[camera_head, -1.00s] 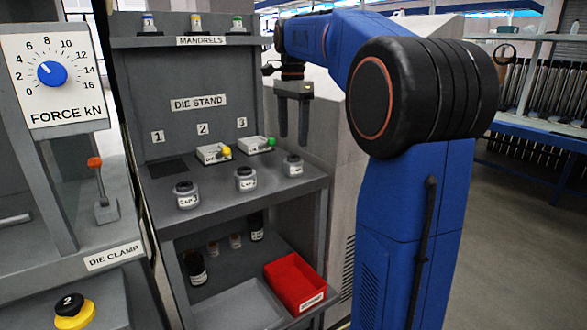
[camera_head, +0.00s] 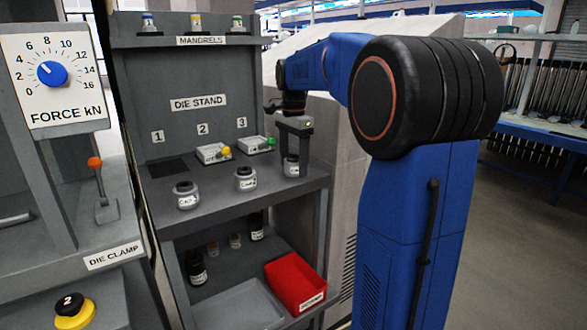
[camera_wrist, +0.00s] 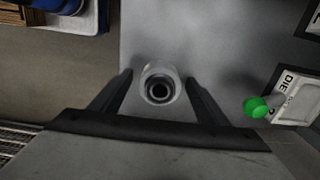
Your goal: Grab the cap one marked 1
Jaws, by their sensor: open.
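Three grey caps with white labels stand in a row on the die stand shelf: a left cap (camera_head: 186,195), a middle cap (camera_head: 245,179) and a right cap (camera_head: 291,166). Their label numbers are too small to read surely. My gripper (camera_head: 292,163) is open and points down, its fingers on either side of the right cap. In the wrist view, this cap (camera_wrist: 160,86) sits between the spread fingertips (camera_wrist: 159,77), with a gap on both sides. The fingers partly hide it in the head view.
Dies with a yellow knob (camera_head: 213,153) and a green knob (camera_head: 258,145) lie behind the caps. Mandrels (camera_head: 196,23) stand on the top shelf. A red bin (camera_head: 295,285) and dark bottles are below. The shelf's right edge is near my gripper.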

